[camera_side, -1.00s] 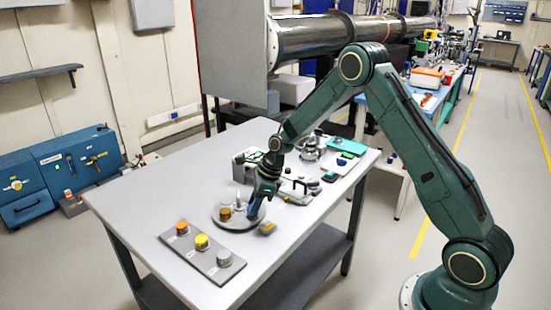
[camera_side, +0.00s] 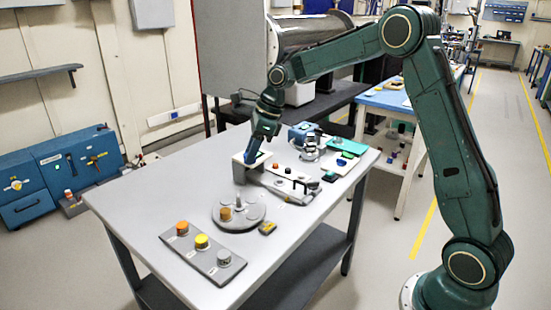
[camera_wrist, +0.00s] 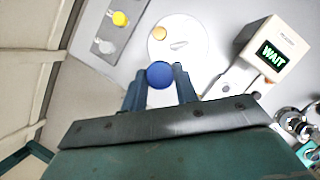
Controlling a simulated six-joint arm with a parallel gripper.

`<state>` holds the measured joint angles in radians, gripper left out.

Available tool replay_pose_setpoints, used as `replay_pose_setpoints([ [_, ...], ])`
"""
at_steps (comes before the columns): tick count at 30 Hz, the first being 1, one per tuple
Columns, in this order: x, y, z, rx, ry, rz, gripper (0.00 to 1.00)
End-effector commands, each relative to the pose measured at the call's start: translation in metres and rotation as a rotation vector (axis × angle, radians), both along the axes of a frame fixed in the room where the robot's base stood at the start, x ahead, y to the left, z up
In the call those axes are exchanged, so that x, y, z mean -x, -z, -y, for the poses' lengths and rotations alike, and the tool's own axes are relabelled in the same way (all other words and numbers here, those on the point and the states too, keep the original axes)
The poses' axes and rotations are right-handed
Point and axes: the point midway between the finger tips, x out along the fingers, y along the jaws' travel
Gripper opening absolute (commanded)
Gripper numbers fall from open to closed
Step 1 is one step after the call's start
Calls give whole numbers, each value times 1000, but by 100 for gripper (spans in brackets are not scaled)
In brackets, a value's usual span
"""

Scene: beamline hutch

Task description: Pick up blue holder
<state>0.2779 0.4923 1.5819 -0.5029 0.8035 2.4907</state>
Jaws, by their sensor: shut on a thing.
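The blue holder (camera_wrist: 160,74) shows as a round blue top between my fingertips in the wrist view. My gripper (camera_wrist: 160,88) is shut on it, with a finger on each side. In the side view my gripper (camera_side: 254,152) is raised above the table, in front of the white box in the picture. The holder is hard to tell from the bluish fingers there. The round grey plate (camera_side: 252,214) stands lower on the table, apart from my gripper, and bears a brown-orange holder (camera_side: 226,214).
A grey strip (camera_side: 186,248) with orange, yellow and grey holders lies at the table's front. The white box (camera_wrist: 278,40) shows "WAIT". A small yellow-and-dark item (camera_side: 267,228) lies beside the round plate. Metal fittings (camera_side: 309,150) stand farther back. The table's left side is clear.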

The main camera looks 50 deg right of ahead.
Motion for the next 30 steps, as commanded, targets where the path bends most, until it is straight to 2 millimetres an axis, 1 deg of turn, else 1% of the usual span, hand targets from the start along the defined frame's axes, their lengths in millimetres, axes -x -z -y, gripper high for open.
replay_pose_setpoints([
  [1, -1, -7, 0, 1, 1, 5, 6],
  [3, 0, -12, 0, 1, 1, 2, 6],
  [8, 0, -19, 0, 1, 0, 2, 6],
  [30, 0, -20, 0, 1, -1, 1, 6],
])
